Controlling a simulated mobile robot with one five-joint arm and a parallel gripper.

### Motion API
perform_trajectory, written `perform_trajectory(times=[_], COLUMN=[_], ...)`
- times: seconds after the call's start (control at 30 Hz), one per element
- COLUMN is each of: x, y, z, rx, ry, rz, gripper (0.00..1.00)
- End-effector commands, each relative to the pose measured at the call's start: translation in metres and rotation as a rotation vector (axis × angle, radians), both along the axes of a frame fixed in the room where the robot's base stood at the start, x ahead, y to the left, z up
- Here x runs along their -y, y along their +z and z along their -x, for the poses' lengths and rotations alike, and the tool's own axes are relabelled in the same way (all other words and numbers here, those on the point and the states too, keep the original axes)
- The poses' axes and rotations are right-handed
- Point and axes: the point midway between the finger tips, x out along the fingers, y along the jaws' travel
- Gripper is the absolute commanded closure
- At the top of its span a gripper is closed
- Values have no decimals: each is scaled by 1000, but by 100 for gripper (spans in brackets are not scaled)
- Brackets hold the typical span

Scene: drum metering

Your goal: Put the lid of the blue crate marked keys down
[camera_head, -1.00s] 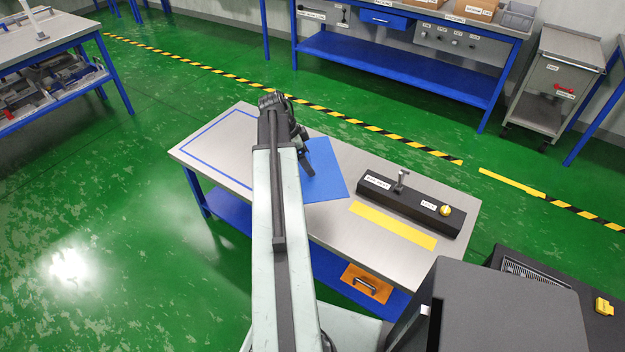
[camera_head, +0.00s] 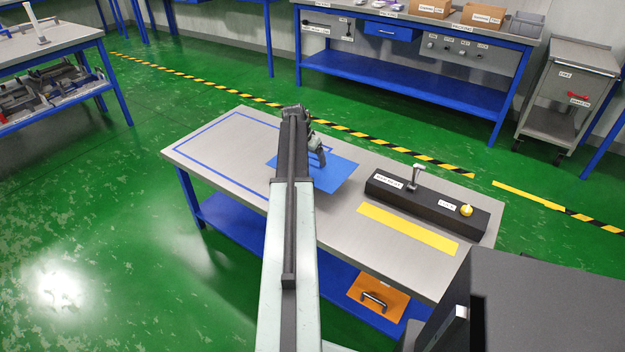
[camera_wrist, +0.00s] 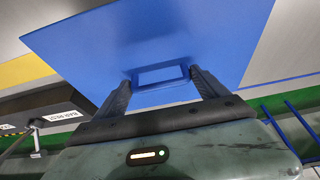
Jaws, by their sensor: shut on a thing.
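The lid (camera_head: 336,177) is a flat blue plate, in the head view over the far middle of the grey table, partly behind my arm. In the wrist view the lid (camera_wrist: 200,30) fills the top, with a blue loop handle (camera_wrist: 162,73) on its face. My gripper (camera_head: 318,158) is shut on that handle; its fingers (camera_wrist: 162,88) press on either side of it. I cannot tell whether the lid touches the table or hangs just above it. No crate marked keys can be made out; the gripper and arm hide part of the table.
The table (camera_head: 240,165) has a blue outlined area (camera_head: 180,137) at left, mostly bare. Right of the lid stand a black box (camera_head: 425,202) with a metal lever and yellow knob, and a yellow strip (camera_head: 405,229).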

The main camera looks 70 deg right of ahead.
Motion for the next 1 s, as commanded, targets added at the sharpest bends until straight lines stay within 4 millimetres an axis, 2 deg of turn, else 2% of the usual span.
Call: perform_trajectory(times=[0.03, 0.27, 0.5, 0.73, 0.87, 0.9, 0.93, 1.0], x=[0, 0, 0, 0, 0, 0, 0, 0], y=[-21, -26, -63, -58, -63, -61, -61, -61], z=[0, 1, 1, 2, 2, 2, 2, 2], rx=[0, -1, 0, 0, 0, 0, 0, -1], ry=[0, -1, -2, -3, -3, -3, -3, -4], rz=[0, 0, 0, 0, 0, 0, 0, 0], gripper=[76, 76, 76, 76, 76, 8, 0, 0])
